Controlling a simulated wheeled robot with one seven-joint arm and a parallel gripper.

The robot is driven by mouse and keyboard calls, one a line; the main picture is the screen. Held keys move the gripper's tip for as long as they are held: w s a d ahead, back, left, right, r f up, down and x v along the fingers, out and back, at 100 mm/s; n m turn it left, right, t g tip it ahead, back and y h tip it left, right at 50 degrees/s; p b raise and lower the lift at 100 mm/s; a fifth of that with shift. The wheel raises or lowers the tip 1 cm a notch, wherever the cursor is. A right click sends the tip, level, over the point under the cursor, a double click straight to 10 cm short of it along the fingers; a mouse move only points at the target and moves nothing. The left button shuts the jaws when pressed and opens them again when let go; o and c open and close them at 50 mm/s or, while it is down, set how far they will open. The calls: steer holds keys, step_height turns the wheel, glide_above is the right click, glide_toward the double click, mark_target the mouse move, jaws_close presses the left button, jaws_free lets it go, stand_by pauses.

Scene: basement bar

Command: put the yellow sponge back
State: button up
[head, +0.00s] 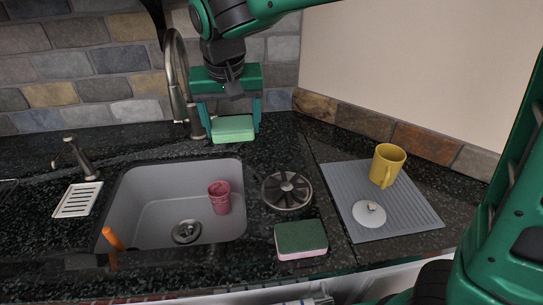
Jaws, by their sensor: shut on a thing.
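My gripper (231,127) is at the back of the counter, right of the tap, with its two fingers pointing down. It is shut on a light green sponge (233,127), held between the fingers. No plainly yellow sponge shows; the held one looks pale green on the faces in view. I cannot tell whether its underside touches the counter. A second sponge (301,236), dark green on top and pink below, lies on the counter at the front, right of the sink.
The grey sink (150,212) holds a pink cup (219,197). A tall tap (180,85) stands just left of my gripper. A round dark metal piece (287,190) lies right of the sink. A ridged grey mat (340,180) carries a yellow mug (387,165) and white lid (369,213).

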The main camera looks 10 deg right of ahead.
glide_above(277, 156)
steer(key=s, duration=0.1)
step_height(277, 156, down, 7)
steer(key=shift+r, duration=0.1)
steer(key=shift+d+f, duration=0.1)
steer(key=shift+f, duration=2)
steer(key=o, duration=1)
steer(key=v, duration=1.2)
